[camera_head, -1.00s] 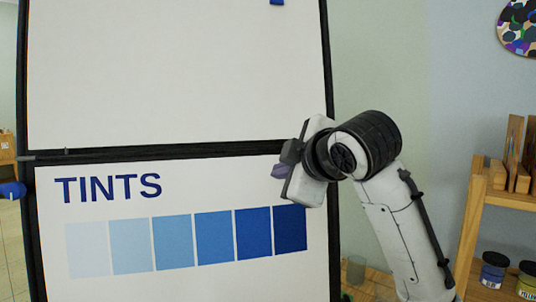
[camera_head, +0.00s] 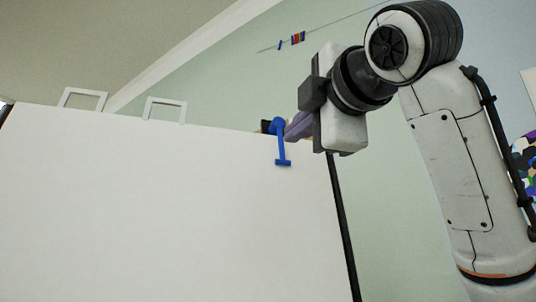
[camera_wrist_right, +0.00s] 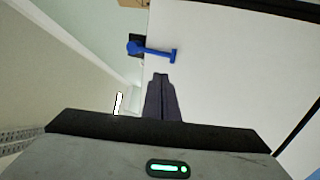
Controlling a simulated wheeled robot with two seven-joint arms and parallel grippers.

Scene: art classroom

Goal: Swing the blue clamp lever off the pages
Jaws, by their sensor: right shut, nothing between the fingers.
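The blue clamp lever (camera_head: 281,142) is at the top right edge of the white pages (camera_head: 150,200). Its arm hangs down over the page face and ends in a short crossbar. My right gripper (camera_head: 290,134) is shut and empty, its fingertips close beside the lever's pivot on the right. In the right wrist view the lever (camera_wrist_right: 155,50) lies ahead of the shut fingers (camera_wrist_right: 160,78), with a small gap between them. A dark clamp body (camera_head: 265,126) shows behind the pivot. My left gripper is not in view.
Two pale frame-shaped loops (camera_head: 165,101) stand up from the pages' top edge. The dark easel edge (camera_head: 344,225) runs down the right side of the pages. Open space lies above the top edge.

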